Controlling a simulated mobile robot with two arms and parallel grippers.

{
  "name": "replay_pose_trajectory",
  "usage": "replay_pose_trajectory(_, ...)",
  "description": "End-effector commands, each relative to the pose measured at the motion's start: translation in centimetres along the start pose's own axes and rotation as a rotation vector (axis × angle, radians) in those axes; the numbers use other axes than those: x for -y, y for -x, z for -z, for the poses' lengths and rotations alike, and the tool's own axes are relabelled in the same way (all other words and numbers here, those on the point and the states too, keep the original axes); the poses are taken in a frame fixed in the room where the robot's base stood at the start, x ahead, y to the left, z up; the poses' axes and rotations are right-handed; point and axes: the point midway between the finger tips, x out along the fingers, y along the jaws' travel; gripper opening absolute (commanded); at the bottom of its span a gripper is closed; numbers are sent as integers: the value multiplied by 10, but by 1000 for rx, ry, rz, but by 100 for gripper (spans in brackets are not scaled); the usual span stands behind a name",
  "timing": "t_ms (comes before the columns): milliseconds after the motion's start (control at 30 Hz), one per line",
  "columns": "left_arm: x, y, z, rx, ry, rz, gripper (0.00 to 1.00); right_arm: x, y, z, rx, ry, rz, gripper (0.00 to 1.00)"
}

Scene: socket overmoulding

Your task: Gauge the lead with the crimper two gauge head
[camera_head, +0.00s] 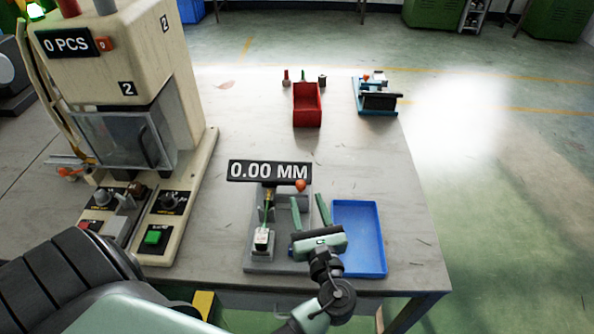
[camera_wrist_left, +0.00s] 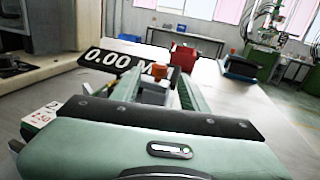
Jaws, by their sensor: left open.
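The gauge (camera_head: 254,264) is a grey fixture at the front of the table. Its black display (camera_head: 270,172) reads 0.00 MM and also shows in the left wrist view (camera_wrist_left: 117,61). An orange knob (camera_head: 301,186) sits below the display's right end. The lead (camera_head: 263,238), with a white plug, a green wire and a gold-coloured end, rests on the left part of the gauge. My left gripper (camera_head: 308,201) is open beside the lead, to its right, with its fingers pointing at the knob area. Its fingers partly hide the gauge. My right gripper is out of view.
An empty blue tray (camera_head: 371,210) lies right of my gripper. A beige press (camera_head: 135,50) marked 2, showing 0 PCS, stands left with a green button (camera_head: 157,236). A red bin (camera_head: 307,105) and a blue-black device (camera_head: 378,97) stand farther back. The middle table is clear.

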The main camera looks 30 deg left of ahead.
Motion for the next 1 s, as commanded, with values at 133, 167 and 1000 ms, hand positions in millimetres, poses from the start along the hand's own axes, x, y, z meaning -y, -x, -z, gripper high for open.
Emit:
replay_pose_trajectory(133,0,-19,-2,3,-2,0,45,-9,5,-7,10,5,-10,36)
replay_pose_trajectory(167,0,-24,-2,3,-1,-1,45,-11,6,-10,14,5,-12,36)
replay_pose_trajectory(1000,0,-75,0,-1,1,0,3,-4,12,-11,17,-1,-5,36)
